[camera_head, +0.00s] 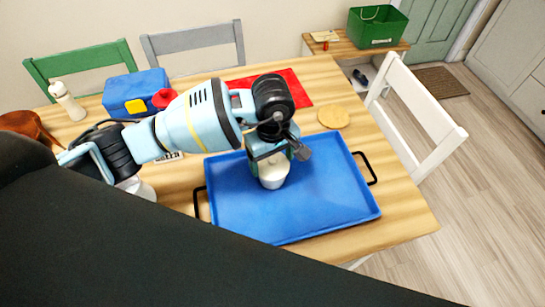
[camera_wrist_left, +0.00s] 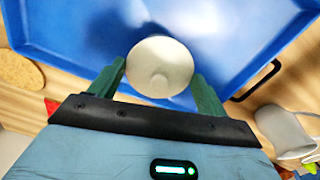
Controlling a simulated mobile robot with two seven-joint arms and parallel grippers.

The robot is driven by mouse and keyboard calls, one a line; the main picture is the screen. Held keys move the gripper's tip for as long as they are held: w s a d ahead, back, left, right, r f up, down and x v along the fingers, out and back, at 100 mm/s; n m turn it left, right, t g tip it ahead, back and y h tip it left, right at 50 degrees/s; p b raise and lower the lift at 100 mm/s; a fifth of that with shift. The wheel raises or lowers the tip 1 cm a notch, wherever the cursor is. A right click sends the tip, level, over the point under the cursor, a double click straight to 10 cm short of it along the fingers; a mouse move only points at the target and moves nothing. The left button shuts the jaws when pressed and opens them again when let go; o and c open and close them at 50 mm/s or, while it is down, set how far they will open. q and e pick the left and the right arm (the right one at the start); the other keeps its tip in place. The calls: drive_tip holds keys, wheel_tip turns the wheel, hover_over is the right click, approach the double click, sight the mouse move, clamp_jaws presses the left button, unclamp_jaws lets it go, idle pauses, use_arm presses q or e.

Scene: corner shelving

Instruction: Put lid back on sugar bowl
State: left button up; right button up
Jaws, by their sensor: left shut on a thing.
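The cream round lid (camera_wrist_left: 160,67) with a small knob sits between the green fingers of my left gripper (camera_wrist_left: 158,88) in the left wrist view. In the head view my left gripper (camera_head: 274,160) points down over the blue tray (camera_head: 335,205), shut on the lid. A pale rounded body (camera_head: 272,178) shows under the fingers there. I cannot tell how much of it is lid and how much is bowl, or whether it touches the tray. My right gripper is not in view.
A white vessel (camera_head: 143,189) stands left of the tray, partly behind my arm; it also shows in the left wrist view (camera_wrist_left: 284,132). A round cork mat (camera_head: 333,117), red cloth (camera_head: 295,88), blue box (camera_head: 135,92) and white bottle (camera_head: 68,101) are on the table. The tray's right side is clear.

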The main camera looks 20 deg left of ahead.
use_arm(q)
drive_tip(key=shift+f, duration=0.15)
idle(0.8)
idle(0.7)
drive_tip(key=o, duration=1)
